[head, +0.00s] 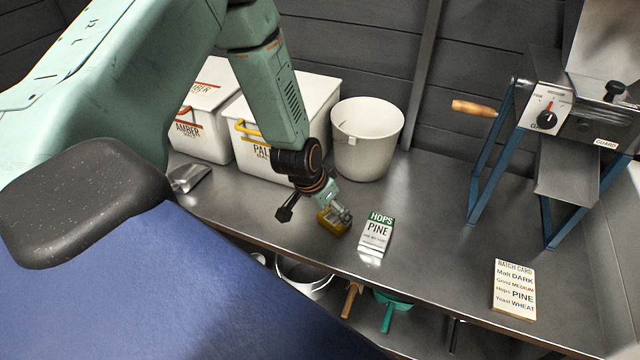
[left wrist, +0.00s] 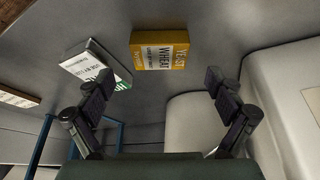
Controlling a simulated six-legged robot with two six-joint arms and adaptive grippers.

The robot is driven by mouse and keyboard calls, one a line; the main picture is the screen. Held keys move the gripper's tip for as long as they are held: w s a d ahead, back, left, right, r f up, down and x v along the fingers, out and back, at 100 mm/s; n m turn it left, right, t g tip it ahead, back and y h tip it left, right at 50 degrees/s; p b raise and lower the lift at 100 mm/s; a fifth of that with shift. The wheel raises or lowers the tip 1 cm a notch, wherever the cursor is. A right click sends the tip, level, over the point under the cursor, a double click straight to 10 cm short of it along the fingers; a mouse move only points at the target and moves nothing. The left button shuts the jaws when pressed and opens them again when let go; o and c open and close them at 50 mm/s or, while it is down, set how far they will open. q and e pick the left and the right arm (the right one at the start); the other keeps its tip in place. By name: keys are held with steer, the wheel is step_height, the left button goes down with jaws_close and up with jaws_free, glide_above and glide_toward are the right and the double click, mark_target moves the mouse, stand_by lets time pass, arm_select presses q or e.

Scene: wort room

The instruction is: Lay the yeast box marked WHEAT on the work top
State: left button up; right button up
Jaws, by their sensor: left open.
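The yellow yeast box marked WHEAT (head: 329,225) rests on the steel work top (head: 420,215), left of the hops box. In the head view my left gripper partly covers it; in the left wrist view the box (left wrist: 160,52) shows whole, with its YEAST WHEAT label readable. My left gripper (head: 316,210) is open and empty, close above the box. In the left wrist view the fingers of this gripper (left wrist: 158,80) are spread wide, and the box lies beyond their tips, apart from them. My right gripper is not in view.
The hops box marked PINE (head: 376,235) is close beside the yeast box. A white bucket (head: 366,140) and malt bins (head: 270,165) stand behind. A batch card (head: 514,290) lies at right, below a blue-framed mill (head: 480,160). The work top between hops box and mill is clear.

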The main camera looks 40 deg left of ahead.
arm_select(q)
steer(key=p+v, duration=0.5)
steer(key=v, duration=0.2)
steer(key=shift+s+r+p, duration=0.2)
steer(key=shift+r+p, duration=0.1)
steer(key=shift+r, duration=0.05)
stand_by(1.4)
